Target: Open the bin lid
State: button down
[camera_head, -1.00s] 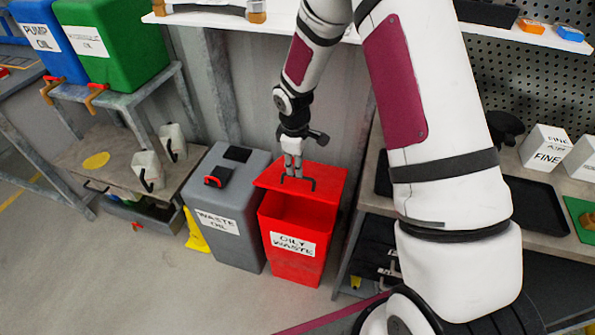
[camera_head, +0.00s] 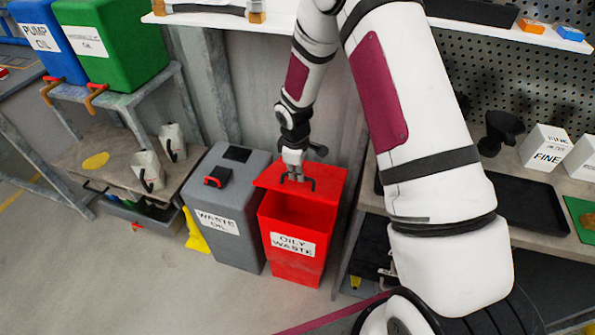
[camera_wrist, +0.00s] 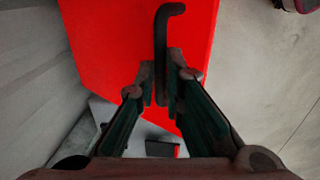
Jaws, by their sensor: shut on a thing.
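The red oily waste bin (camera_head: 293,245) stands on the floor against the wall. Its red lid (camera_head: 327,177) is raised at the front, and the dark red inside shows below its front edge. A dark bar handle (camera_head: 313,184) sits on the lid. My gripper (camera_head: 293,175) reaches down from above and is shut on the handle. In the wrist view the handle (camera_wrist: 160,45) runs between the fingertips of my gripper (camera_wrist: 163,88), with the red lid (camera_wrist: 105,40) behind. The lid's hinge is not clearly visible.
A grey waste oil bin (camera_head: 228,239) stands close on the left. A workbench with a black tray (camera_head: 525,203) is on the right. A white shelf (camera_head: 285,24) runs above, behind my arm. The floor in front is clear.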

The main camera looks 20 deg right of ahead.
jog(key=w+d+r, duration=0.3)
jog(key=w+r, duration=0.1)
jog(key=r, duration=0.1)
jog(key=shift+w+d+b, duration=0.25)
jog(key=shift+w+b, duration=0.05)
jog(key=shift+b, duration=0.1)
jog(key=shift+r, duration=0.1)
jog(key=c, duration=1.7)
grip_release()
jog(key=shift+d, duration=0.1)
